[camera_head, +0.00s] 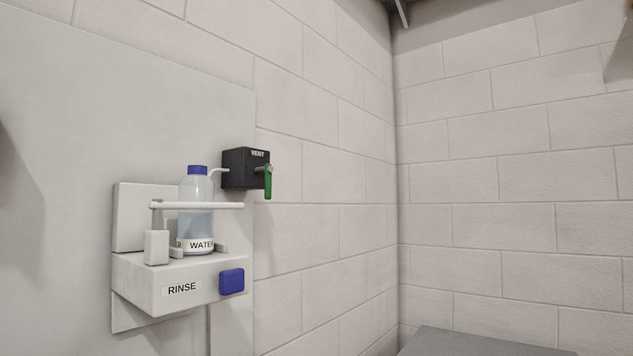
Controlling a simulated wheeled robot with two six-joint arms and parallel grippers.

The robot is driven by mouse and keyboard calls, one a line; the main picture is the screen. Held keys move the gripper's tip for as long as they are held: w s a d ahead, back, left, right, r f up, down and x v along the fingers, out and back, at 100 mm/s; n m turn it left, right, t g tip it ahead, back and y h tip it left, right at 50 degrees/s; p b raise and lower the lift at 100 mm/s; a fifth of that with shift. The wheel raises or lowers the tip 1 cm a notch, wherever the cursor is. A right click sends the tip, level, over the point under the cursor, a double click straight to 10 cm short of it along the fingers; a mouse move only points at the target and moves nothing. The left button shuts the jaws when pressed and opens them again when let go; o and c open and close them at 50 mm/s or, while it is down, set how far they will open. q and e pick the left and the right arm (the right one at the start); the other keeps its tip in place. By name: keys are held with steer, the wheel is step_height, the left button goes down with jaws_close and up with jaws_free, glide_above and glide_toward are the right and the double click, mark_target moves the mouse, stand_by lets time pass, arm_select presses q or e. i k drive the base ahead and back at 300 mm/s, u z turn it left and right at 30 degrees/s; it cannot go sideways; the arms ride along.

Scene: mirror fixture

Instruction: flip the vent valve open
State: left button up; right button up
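The vent valve (246,168) is a black box labelled VENT, mounted on the wall panel in the camera_head view, left of centre. Its green handle (268,182) hangs straight down from a pivot on the box's right part. A thin pale tube runs from the box to a bottle. Neither of my grippers shows in the view, and nothing touches the handle.
Below and left of the valve, a white RINSE unit (146,284) with a blue button (231,281) juts from the wall. It holds a blue-capped WATER bottle (195,222) behind a white bar (200,205). A grey surface (470,343) lies at the bottom right.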

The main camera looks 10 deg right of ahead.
mark_target(268, 169)
steer(key=u, duration=0.35)
steer(key=k, duration=1)
steer(key=z, duration=1.15)
steer(key=i, duration=0.5)
